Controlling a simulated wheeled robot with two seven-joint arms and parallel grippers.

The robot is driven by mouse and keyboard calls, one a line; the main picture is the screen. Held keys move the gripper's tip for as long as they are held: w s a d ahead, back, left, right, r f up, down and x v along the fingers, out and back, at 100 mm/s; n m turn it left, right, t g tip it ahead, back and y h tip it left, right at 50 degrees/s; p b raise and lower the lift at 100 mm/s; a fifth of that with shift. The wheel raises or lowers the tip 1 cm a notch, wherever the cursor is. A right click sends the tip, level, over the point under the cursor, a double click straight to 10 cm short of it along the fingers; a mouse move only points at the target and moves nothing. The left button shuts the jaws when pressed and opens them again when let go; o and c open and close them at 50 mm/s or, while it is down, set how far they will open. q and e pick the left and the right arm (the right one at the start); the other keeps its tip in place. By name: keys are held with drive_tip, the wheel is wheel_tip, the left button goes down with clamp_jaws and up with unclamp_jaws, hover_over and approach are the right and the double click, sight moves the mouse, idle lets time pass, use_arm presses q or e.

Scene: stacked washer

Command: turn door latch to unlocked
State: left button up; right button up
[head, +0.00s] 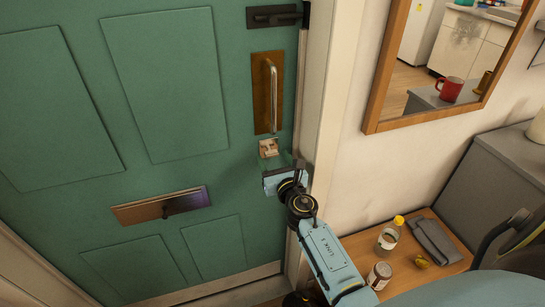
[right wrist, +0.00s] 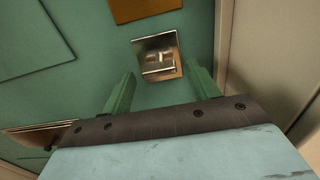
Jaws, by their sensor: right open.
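The green door (head: 60,95) fills the left of the head view and is shut against its frame. The door latch (head: 268,148) is a small square metal plate just below the handle plate; in the right wrist view the latch (right wrist: 158,56) shows a small turn piece at its middle. My right gripper (head: 283,170) is just below the latch, close to the door. In the right wrist view its two green fingers (right wrist: 160,85) are apart, with the latch beyond and between their tips, not touched. My left gripper is not in view.
A long pull handle (head: 271,95) on a brown plate is above the latch, and a dark bolt (head: 275,16) higher up. A mail slot (head: 160,205) is lower left. The door frame (head: 322,110) is close on the right. A wooden table (head: 440,285) with small items is lower right.

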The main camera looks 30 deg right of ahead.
drive_tip(key=shift+x, duration=0.8)
drive_tip(key=shift+w, duration=0.15)
drive_tip(key=c, duration=1)
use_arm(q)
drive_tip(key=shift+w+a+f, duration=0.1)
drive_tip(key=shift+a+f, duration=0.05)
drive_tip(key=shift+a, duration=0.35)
